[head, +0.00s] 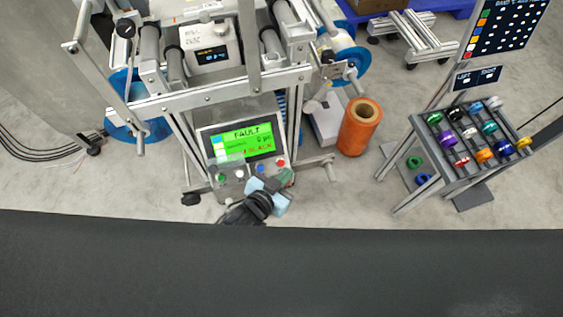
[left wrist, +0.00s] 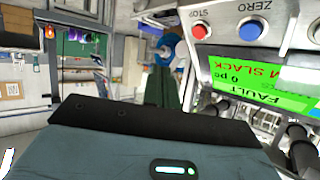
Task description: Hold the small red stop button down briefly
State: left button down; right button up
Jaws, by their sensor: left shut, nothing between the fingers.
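The small red stop button (head: 281,163) sits at the right end of the control panel, just below the lit green screen (head: 245,139). In the left wrist view the red button (left wrist: 200,31) shows clearly, labelled STOP, beside a blue button (left wrist: 250,30) labelled ZERO. The screen reads FAULT, with a red line of text ending in SLACK. My left gripper (head: 271,187) is shut and empty, in front of the panel and just below the red button in the head view. Its fingertips are hard to make out, and no contact with the button shows. My right gripper is out of view.
An orange roll (head: 359,127) stands right of the machine. A rack (head: 437,165) with several coloured reels is farther right, below a dark sign board. Machine rollers and a metal frame (head: 222,88) rise behind the panel.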

aim_at(281, 163)
pick_arm(q)
jog(key=w+f+b, duration=0.1)
jog(key=w+f, duration=0.1)
jog(key=w+a+f+b, duration=0.1)
jog(key=f+b, duration=0.1)
jog(key=shift+w+a, duration=0.1)
jog(key=shift+w, duration=0.25)
jog(key=shift+w+f+b, duration=0.1)
jog(key=shift+w+b, duration=0.1)
jog(key=shift+b, duration=0.1)
dwell(0.9)
jog(key=shift+f, duration=0.1)
dwell(0.7)
jog(key=shift+w+a+f, duration=0.1)
jog(key=shift+w+f, duration=0.15)
jog(key=shift+w+a+f+b, duration=0.15)
jog(key=shift+w+f+b, duration=0.15)
jog(key=shift+b, duration=0.15)
dwell(1.8)
jog(key=shift+s+r, duration=0.1)
jog(key=shift+s+d+r+p, duration=0.25)
jog(key=shift+s+r+p, duration=0.3)
jog(key=shift+p, duration=0.3)
